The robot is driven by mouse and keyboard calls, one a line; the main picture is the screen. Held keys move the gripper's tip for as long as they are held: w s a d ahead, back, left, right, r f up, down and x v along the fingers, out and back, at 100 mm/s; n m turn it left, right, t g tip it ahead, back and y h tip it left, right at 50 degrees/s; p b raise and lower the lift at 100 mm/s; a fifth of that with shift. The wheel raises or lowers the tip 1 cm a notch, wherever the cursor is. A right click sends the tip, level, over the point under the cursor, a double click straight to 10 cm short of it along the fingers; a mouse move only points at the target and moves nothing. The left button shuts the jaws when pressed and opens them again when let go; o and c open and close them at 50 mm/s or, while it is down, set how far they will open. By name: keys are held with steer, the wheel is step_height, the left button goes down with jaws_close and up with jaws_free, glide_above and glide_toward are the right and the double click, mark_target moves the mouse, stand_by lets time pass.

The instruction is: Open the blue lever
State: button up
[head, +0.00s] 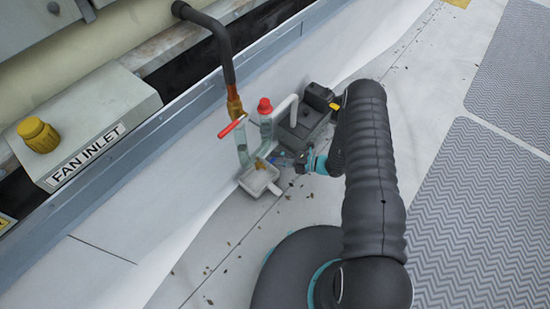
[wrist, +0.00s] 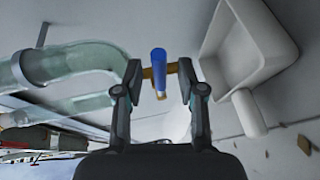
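The blue lever (wrist: 159,62) is a short blue handle in the middle of the wrist view, with a brass-coloured fitting (wrist: 147,74) behind it. My gripper (wrist: 160,92) is open, with one finger on each side of the lever and a visible gap to both. Whether the lever lies fully between the fingertips in depth I cannot tell. In the head view my gripper (head: 287,160) is low beside the clear pipework, and the lever is too small there to make out clearly.
A small white tray (head: 259,181) sits below the pipes; it also shows in the wrist view (wrist: 222,60). Clear pipe bends (wrist: 80,66) are to the left there. A red lever (head: 232,126), a red-capped pipe (head: 265,106) and a dark pump box (head: 302,125) stand close by.

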steer(key=shift+w+a+f, duration=0.1)
steer(key=shift+w+a, duration=0.05)
steer(key=shift+a, duration=0.5)
jaws_close()
